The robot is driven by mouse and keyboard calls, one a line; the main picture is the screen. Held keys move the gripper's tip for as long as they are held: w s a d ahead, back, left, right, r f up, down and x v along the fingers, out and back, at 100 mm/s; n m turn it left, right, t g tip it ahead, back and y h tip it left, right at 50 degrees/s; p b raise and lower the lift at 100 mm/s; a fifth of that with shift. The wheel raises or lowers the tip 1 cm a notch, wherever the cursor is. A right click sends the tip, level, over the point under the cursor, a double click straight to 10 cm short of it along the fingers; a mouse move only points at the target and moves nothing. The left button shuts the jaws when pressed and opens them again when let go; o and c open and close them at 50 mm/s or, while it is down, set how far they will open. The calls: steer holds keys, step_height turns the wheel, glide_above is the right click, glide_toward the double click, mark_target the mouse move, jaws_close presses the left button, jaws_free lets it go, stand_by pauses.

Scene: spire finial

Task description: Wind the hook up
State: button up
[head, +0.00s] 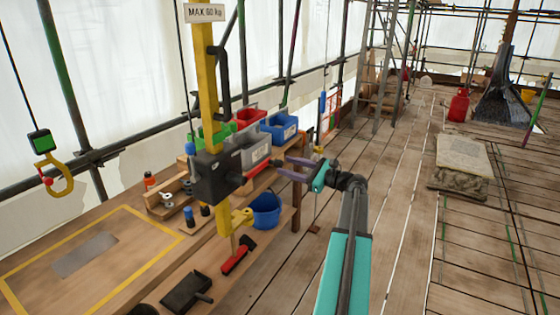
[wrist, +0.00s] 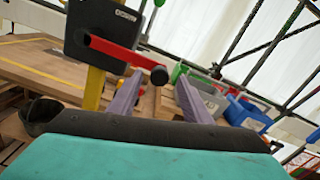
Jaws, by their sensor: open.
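The hook (head: 60,180) is yellow and hangs under a green and black block (head: 41,141) on a cable at the left of the head view. It hangs above the bench. The black winch box (head: 211,175) sits on the yellow post. Its red crank arm (head: 258,168) points right; in the wrist view the red arm (wrist: 112,52) ends in a dark knob (wrist: 159,75). My gripper (head: 281,167) has purple fingers, open and empty, facing the crank's end. In the wrist view the knob appears between the fingertips; I cannot tell whether it is inside or just beyond them.
The bench (head: 125,225) has a yellow-outlined area with a grey plate (head: 85,255). Coloured bins (head: 279,127) stand behind the winch. A blue bucket (head: 265,210) is below my gripper. The plank floor to the right is mostly clear, with a stone block (head: 461,164) on it.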

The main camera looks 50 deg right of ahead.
mark_target(281, 164)
steer(key=shift+p+x, duration=0.6)
steer(key=shift+x, duration=2.05)
